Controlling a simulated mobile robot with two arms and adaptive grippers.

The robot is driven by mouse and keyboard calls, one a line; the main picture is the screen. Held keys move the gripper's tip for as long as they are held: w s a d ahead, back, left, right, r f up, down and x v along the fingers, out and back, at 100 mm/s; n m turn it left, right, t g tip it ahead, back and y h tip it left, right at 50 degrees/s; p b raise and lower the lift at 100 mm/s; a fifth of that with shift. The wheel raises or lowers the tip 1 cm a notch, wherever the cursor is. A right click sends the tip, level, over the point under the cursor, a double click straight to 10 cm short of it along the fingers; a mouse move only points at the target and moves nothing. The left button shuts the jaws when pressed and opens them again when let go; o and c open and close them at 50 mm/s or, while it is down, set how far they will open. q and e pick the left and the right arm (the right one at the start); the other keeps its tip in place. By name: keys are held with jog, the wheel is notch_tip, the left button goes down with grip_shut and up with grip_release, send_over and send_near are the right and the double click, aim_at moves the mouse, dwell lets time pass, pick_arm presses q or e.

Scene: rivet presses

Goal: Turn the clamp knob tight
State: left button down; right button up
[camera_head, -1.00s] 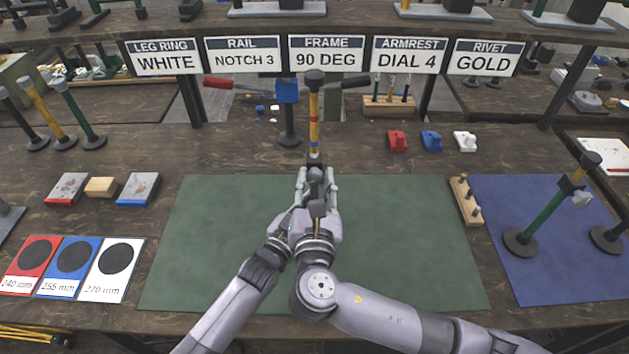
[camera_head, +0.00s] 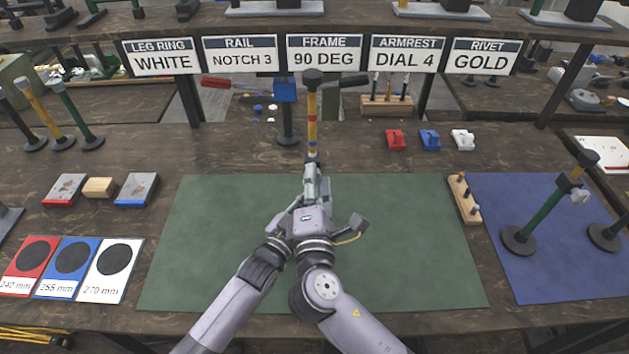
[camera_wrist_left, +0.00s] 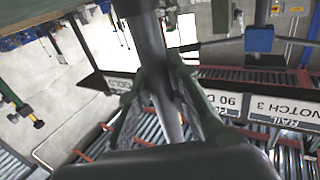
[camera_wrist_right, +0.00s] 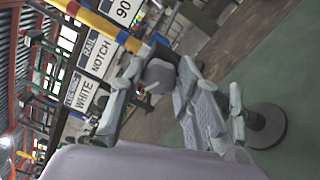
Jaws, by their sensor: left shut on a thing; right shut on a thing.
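An upright post with a yellow upper tube (camera_head: 312,135), with red and blue bands, stands at the middle of the green mat (camera_head: 410,230). The black round base (camera_wrist_right: 267,126) shows beyond. My left gripper (camera_wrist_left: 165,95) is shut on the dark lower post. In the head view its fingers are hidden behind the right gripper.
A wooden peg block (camera_head: 463,199) stands at the mat's right edge. Another stand with a green tube (camera_head: 545,217) is on the blue mat (camera_head: 510,275). Red, blue and white parts (camera_head: 430,140) sit behind.

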jog(key=shift+f+m, duration=0.15)
jog(key=shift+m, duration=2.35)
jog(key=shift+f+m, duration=0.1)
jog(key=shift+m, duration=2.4)
jog(key=o, duration=1.2)
jog(key=s, duration=1.2)
